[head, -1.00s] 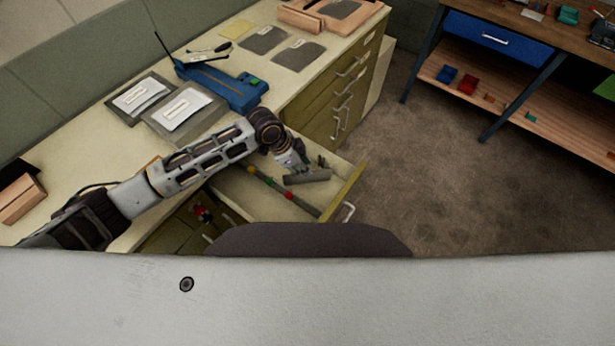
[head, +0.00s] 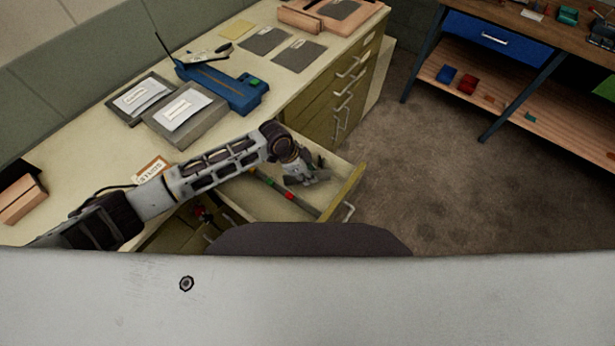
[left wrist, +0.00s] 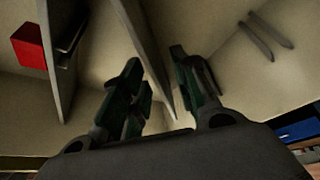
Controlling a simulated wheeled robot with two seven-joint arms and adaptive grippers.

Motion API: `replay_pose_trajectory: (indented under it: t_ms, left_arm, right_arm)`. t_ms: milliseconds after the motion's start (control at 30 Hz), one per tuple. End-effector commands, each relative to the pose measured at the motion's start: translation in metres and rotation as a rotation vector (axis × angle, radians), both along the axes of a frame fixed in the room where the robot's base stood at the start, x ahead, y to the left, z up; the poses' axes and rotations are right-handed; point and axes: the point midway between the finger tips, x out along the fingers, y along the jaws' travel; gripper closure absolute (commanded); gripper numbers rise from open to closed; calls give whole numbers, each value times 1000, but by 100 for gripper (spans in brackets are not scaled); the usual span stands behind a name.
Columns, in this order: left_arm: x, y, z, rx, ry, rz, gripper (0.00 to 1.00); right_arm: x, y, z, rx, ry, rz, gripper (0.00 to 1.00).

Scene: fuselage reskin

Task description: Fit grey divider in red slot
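A thin grey divider plate (left wrist: 148,50) runs between the fingers of my left gripper (left wrist: 160,90) in the left wrist view. The fingers have green pads and stand apart, with a gap visible between plate and right finger. In the head view, my left gripper (head: 312,172) is low over the open drawer (head: 318,195). A red marker (head: 289,196) sits on the grey lengthwise bar in this drawer. A red block (left wrist: 28,47) shows beside another grey plate (left wrist: 60,65) in the left wrist view. Whether the divider sits in a slot is hidden. My right gripper is out of view.
Two parallel grey ridges (left wrist: 265,35) show on a pale drawer surface. Behind my arm, the cabinet top holds grey trays (head: 186,112) and a blue tool (head: 222,83). A workbench (head: 530,40) stands at the right, with open floor (head: 430,170) between.

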Motion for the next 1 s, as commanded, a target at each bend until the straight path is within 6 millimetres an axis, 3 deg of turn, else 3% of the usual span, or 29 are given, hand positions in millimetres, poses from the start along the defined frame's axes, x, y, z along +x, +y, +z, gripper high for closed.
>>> replay_pose_trajectory:
  t_ms: [367,600,1000]
  left_arm:
    - [0,0,0,0,0,0,71]
    - [0,0,0,0,0,0,100]
    - [0,0,1,0,-1,0,100]
  right_arm:
    - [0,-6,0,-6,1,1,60]
    - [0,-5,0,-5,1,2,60]
    - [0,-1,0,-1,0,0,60]
